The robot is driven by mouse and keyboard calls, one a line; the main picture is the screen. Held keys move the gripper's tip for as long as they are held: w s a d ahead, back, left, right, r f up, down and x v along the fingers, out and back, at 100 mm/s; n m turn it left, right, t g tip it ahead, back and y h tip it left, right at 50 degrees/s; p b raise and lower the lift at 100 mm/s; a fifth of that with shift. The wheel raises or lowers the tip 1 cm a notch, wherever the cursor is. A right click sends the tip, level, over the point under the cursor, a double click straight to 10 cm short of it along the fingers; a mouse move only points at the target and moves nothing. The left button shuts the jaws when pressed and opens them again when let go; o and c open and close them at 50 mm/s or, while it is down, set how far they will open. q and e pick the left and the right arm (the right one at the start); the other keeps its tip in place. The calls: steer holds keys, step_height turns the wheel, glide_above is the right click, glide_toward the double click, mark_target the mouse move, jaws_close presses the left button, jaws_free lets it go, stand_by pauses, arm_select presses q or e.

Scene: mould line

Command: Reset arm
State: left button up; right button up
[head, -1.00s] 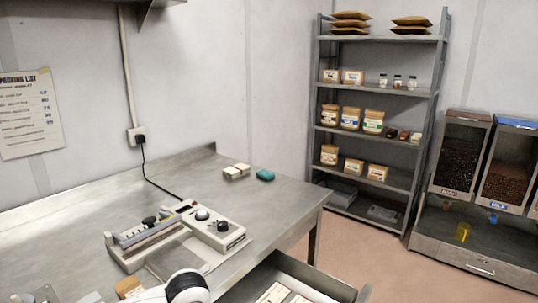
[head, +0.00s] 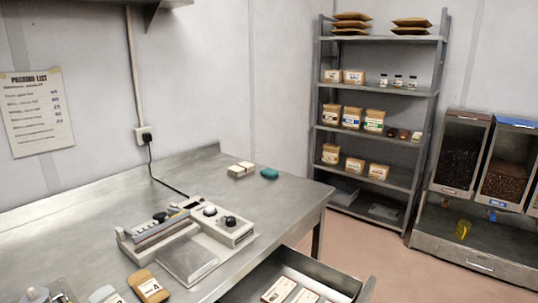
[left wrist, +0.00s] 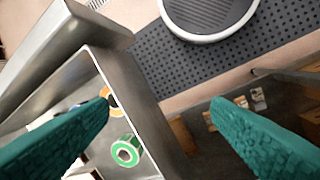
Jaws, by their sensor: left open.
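My left gripper (left wrist: 160,103) shows in the left wrist view as two teal, ridged fingers set wide apart, with nothing between their tips. It points down over a metal drawer (left wrist: 131,110) and the floor beside it. In the drawer lie a green-rimmed ring (left wrist: 125,153) and an orange-rimmed ring, partly hidden by the left-hand finger. Neither of my grippers shows in the head view.
A metal bench (head: 285,200) carries a sealer-like device (head: 190,235), pale blocks (head: 240,169), a teal item (head: 269,174) and a tan pouch (head: 148,286). An open drawer (head: 330,277) juts out in front. Shelves (head: 380,93) and dispensers (head: 463,150) stand beyond.

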arm_select(q)
steer(key=s+a+f+n+t+y, duration=0.15)
steer(key=s+a+n, duration=0.3)
steer(key=n, duration=0.55)
steer(key=s+a+f+n, duration=0.2)
steer(key=s+a+n, duration=0.3)
steer(key=n, duration=0.5)
steer(key=s+a+f+n+t+y, duration=0.15)
steer(key=s+a+n, duration=0.35)
steer(key=n, duration=0.5)
step_height(320, 180, down, 24)
steer(key=s+d+g, duration=0.1)
steer(key=d+g, duration=0.1)
steer(key=s+a+f+m+g, duration=0.1)
steer(key=s+a+f, duration=0.2)
steer(key=s+f, duration=1.4)
steer(key=shift+f+h, duration=0.3)
steer(key=shift+f, duration=0.3)
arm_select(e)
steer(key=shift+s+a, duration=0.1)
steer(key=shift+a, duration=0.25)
arm_select(q)
steer(key=shift+s+a, duration=0.1)
